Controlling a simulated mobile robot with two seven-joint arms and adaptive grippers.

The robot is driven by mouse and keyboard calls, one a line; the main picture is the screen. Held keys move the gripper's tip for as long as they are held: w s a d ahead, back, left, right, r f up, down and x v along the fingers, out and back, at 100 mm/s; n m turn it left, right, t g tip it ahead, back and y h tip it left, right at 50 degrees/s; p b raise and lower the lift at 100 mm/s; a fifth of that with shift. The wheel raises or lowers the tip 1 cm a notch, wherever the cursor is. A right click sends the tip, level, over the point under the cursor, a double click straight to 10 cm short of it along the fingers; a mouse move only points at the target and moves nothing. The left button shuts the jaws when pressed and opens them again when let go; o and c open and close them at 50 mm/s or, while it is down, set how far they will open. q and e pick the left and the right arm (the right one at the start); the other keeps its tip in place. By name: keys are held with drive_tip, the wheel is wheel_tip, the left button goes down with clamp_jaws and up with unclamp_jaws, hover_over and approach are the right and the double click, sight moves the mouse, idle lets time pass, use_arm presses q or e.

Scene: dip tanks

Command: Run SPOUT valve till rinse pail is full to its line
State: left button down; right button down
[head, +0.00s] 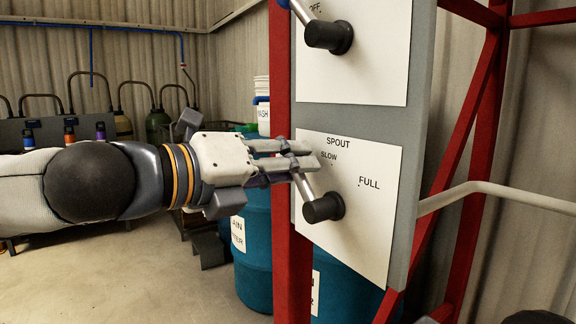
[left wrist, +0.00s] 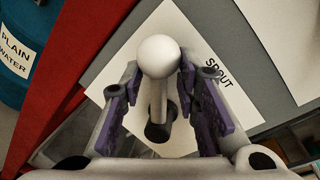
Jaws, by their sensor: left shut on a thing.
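The SPOUT panel (head: 375,225) is a white plate with SLOW and FULL printed on it. Its valve lever (head: 303,184) runs from a dark hub (head: 323,208) up and left, to the left of the SLOW mark. My left gripper (head: 290,160) is shut on the upper end of this lever. In the left wrist view, the lever's white ball end (left wrist: 158,57) sits between the two finger pads of the left gripper (left wrist: 155,85). Any mark behind the fingers is hidden. I cannot make out the rinse pail or its line. My right gripper is not in view.
A second valve plate (head: 370,70) with its own lever is above. A red frame post (head: 292,262) stands left of the SPOUT panel. Blue drums (head: 255,250) stand behind, one labelled PLAIN WATER in the left wrist view. A pale rail (head: 495,190) is at right.

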use_arm(q)
drive_tip(key=c, duration=1.2)
unclamp_jaws()
drive_tip(key=shift+w+a+f, duration=0.1)
drive_tip(key=shift+a, duration=0.05)
drive_tip(key=v, duration=1.2)
